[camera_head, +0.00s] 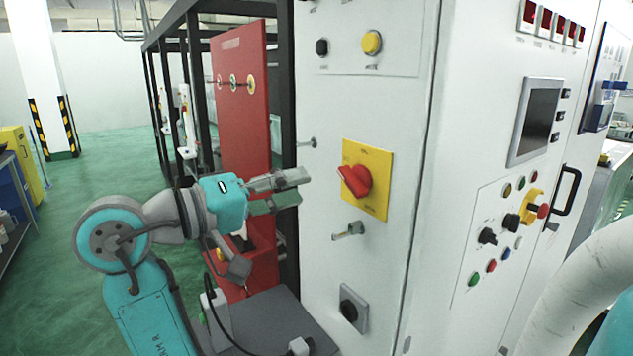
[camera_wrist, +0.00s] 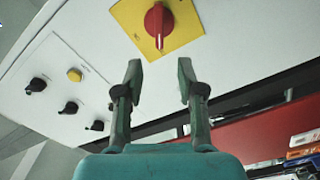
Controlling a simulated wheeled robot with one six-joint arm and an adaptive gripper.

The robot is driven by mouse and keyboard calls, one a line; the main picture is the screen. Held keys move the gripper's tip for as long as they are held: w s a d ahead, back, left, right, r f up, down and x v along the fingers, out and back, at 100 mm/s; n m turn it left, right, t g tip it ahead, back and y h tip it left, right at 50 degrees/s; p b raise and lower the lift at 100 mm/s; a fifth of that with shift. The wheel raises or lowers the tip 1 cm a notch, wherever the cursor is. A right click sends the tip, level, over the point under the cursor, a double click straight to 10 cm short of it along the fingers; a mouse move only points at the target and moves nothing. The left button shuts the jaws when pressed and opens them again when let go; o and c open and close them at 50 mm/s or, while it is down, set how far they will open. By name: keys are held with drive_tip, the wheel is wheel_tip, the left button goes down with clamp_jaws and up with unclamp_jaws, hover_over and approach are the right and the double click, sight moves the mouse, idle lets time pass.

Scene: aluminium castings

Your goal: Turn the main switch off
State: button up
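The main switch is a red rotary handle (camera_head: 355,180) on a square yellow plate (camera_head: 378,205), fixed to the side of a white cabinet. In the wrist view the red handle (camera_wrist: 158,20) is near the top, with a white mark on its lower end, and the yellow plate (camera_wrist: 184,35) lies around it. My gripper (camera_head: 300,187) is open and empty, just left of the switch and apart from it. In the wrist view my gripper (camera_wrist: 159,76) has its two fingers spread below the handle. Nothing hides the handle.
A toggle-like lever (camera_head: 349,231) sticks out below the plate, and a small knob (camera_head: 308,143) juts out above left. A black rotary knob (camera_head: 349,310) is lower down. A red panel (camera_head: 245,120) and black frame stand behind my arm. Open green floor lies left.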

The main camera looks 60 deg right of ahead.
drive_tip(key=shift+v, duration=1.6)
